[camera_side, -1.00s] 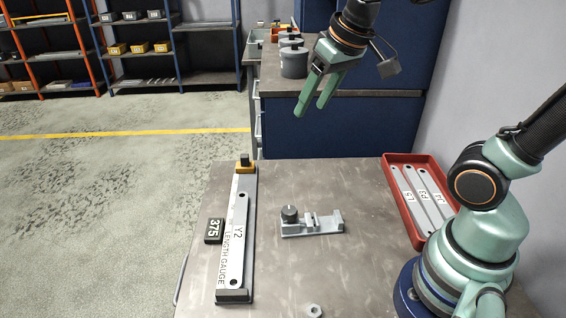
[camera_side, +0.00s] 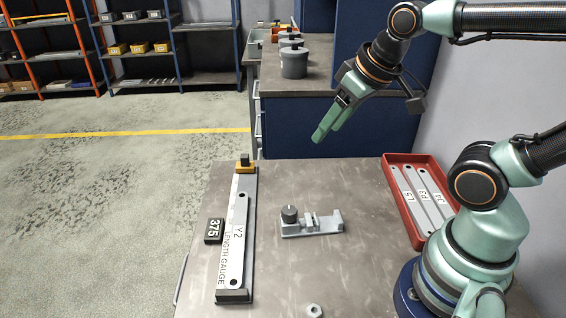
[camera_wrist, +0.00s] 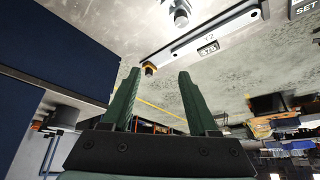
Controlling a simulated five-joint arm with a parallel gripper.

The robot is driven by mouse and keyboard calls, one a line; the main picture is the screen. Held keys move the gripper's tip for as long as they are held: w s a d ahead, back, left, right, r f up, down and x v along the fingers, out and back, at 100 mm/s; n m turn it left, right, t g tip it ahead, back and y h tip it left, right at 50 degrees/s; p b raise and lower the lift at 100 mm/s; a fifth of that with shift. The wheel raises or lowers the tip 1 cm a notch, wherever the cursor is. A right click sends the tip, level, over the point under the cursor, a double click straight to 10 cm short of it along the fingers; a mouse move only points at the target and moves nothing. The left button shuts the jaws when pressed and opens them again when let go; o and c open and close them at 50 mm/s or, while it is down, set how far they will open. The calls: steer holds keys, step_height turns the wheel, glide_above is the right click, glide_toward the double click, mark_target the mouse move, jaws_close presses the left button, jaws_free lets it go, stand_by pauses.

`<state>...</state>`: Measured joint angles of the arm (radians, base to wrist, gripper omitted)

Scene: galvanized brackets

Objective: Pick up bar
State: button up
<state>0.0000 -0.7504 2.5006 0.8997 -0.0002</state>
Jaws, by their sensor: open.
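My gripper (camera_side: 326,130) is open and empty, high above the far part of the workbench, fingers pointing down and left. In the wrist view its two green fingers (camera_wrist: 158,74) stand apart with nothing between them. A flat grey bar marked Y2 (camera_side: 241,212) lies on the length gauge (camera_side: 233,297) at the bench's left; the bar also shows in the wrist view (camera_wrist: 222,34), beyond the fingers. Further bars, L5 (camera_side: 407,200), P3 (camera_side: 424,196) and J4 (camera_side: 440,195), lie side by side in a red tray (camera_side: 390,159) at the right.
A grey fixture with a dark knob (camera_side: 289,214) stands mid-bench. A black 375 block (camera_side: 213,231) sits left of the gauge, and a yellow stop (camera_side: 245,168) is at its far end. A nut (camera_side: 314,310) lies near the front. Bare bench surrounds the fixture.

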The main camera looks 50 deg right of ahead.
steer(key=shift+o, duration=1.2)
steer(key=n+g, duration=0.6)
steer(key=n, duration=2.1)
glide_above(237, 248)
step_height(237, 248, down, 12)
step_height(237, 248, down, 12)
steer(key=shift+r, duration=0.1)
